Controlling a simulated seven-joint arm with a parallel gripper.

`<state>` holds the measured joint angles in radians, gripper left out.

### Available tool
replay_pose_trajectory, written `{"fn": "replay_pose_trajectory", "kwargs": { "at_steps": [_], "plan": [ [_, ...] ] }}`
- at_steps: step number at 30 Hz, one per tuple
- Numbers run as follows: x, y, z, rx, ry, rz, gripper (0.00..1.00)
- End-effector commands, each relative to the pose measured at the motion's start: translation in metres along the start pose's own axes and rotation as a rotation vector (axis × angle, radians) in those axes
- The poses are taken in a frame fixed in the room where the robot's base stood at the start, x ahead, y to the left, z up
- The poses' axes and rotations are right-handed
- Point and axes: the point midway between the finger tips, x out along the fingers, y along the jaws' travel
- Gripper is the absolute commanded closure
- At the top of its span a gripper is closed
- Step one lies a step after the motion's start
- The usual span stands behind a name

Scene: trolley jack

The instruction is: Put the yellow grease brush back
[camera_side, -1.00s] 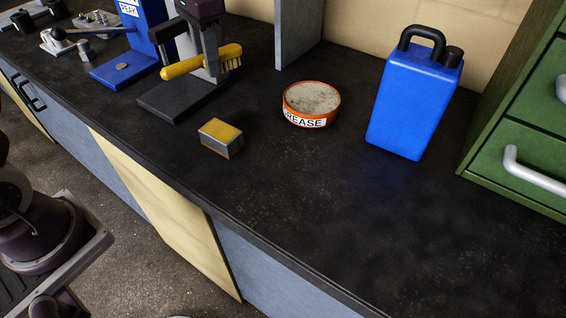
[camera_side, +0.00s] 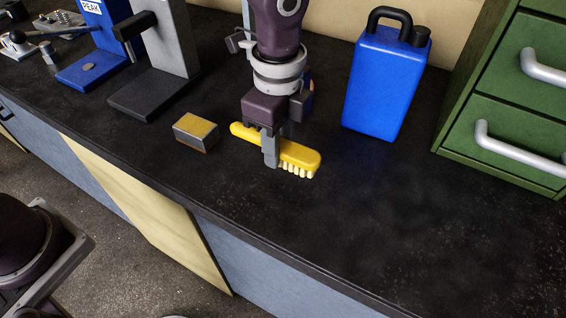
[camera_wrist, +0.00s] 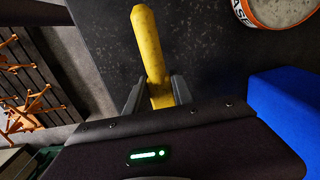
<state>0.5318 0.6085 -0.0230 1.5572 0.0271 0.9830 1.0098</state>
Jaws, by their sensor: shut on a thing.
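The yellow grease brush (camera_side: 304,155) is in my gripper (camera_side: 270,158), above the dark bench top in the side view. Its handle points left and its pale bristles face down at the right end. I cannot tell whether the bristles touch the bench. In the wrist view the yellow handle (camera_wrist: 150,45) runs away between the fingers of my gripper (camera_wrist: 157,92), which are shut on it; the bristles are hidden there. The orange and white grease tin (camera_wrist: 250,18) lies at the upper right of the wrist view; my arm hides most of it in the side view.
A small yellow and grey block (camera_side: 196,132) lies left of the brush. A blue jerrycan (camera_side: 383,85) and green drawers (camera_side: 505,140) stand to the right. A grey upright stand (camera_side: 165,60) is at the left. The bench's front right is clear.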

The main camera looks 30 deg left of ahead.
Motion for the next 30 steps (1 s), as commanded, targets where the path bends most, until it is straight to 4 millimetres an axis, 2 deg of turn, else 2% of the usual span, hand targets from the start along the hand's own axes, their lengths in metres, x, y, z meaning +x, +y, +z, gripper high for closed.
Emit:
{"fn": "replay_pose_trajectory", "kwargs": {
  "at_steps": [3, 6, 17, 18, 21, 30],
  "plan": [
    [0.024, 0.001, 0.001, -0.001, -0.003, 0.004, 1.00],
    [0.039, 0.000, 0.000, -0.002, -0.002, 0.001, 1.00],
    [0.044, -0.001, 0.000, -0.004, 0.000, -0.001, 1.00],
    [0.045, -0.001, 0.000, -0.004, 0.000, -0.001, 0.69],
    [0.044, -0.001, 0.000, -0.004, 0.000, -0.001, 0.49],
    [0.043, -0.001, 0.000, -0.004, 0.000, -0.001, 0.49]
  ]
}}
